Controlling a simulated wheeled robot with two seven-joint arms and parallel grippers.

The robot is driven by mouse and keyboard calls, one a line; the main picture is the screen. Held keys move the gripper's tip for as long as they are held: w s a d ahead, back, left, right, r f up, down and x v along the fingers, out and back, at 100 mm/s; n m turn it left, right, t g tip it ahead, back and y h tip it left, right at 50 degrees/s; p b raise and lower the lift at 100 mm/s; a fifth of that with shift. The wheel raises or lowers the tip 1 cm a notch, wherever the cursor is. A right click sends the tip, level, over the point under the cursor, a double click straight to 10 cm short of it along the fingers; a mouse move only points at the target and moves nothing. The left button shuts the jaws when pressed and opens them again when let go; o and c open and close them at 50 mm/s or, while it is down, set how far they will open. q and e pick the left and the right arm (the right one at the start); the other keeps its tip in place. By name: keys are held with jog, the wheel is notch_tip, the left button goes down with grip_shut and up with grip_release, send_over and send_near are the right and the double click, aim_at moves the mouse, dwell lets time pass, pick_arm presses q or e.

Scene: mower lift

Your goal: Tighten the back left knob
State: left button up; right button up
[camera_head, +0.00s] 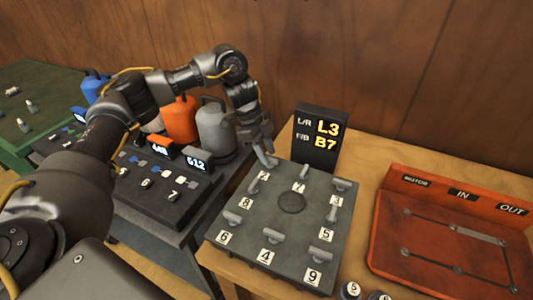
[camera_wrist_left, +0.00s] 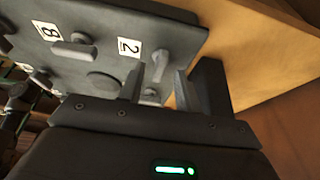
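The grey knob panel (camera_head: 222,262) carries several grey knobs with white number labels. The back left knob stands behind label 2 (camera_head: 264,176); my gripper partly covers it in the head view. In the left wrist view this knob (camera_wrist_left: 157,63) shows by its label, close to the fingertips. My left gripper (camera_head: 267,156) points down at that back left corner. In the wrist view its two fingers (camera_wrist_left: 162,73) are apart, with the knob just past their tips. I cannot tell whether they touch it. My right gripper is not in view.
A dark display (camera_head: 317,143) reading L3 and B7 stands behind the panel. A red tray (camera_head: 420,215) lies to the right. At left are a dark numbered console (camera_head: 160,205), an orange canister (camera_head: 180,122) and a grey one (camera_head: 215,125). Bare table shows between panel and tray.

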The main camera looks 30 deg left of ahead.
pick_arm(q)
jog(key=shift+d+f, duration=0.2)
jog(key=shift+f, duration=0.25)
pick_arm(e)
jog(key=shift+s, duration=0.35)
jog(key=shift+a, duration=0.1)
pick_arm(q)
grip_shut()
